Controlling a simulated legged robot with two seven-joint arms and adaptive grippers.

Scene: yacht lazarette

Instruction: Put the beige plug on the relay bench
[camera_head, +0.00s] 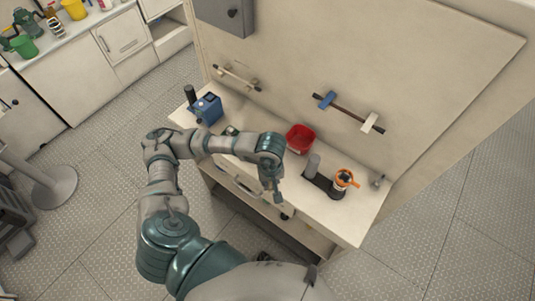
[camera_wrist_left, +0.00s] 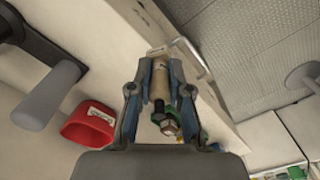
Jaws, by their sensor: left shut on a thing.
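My left gripper (camera_head: 279,198) is over the front edge of the relay bench (camera_head: 342,218), the long pale counter against the wall panel. In the left wrist view my left gripper (camera_wrist_left: 160,92) is shut on the beige plug (camera_wrist_left: 160,80), a small pale cylinder gripped between the two fingers. A dark bolt-like piece (camera_wrist_left: 164,120) shows at the plug's lower end; I cannot tell if it belongs to the plug. In the head view the plug is too small to make out clearly. My right gripper is not in view.
A red bin (camera_head: 300,138) stands at the back of the bench. A blue device (camera_head: 207,108) sits at the left end. The bench's front right is clear.

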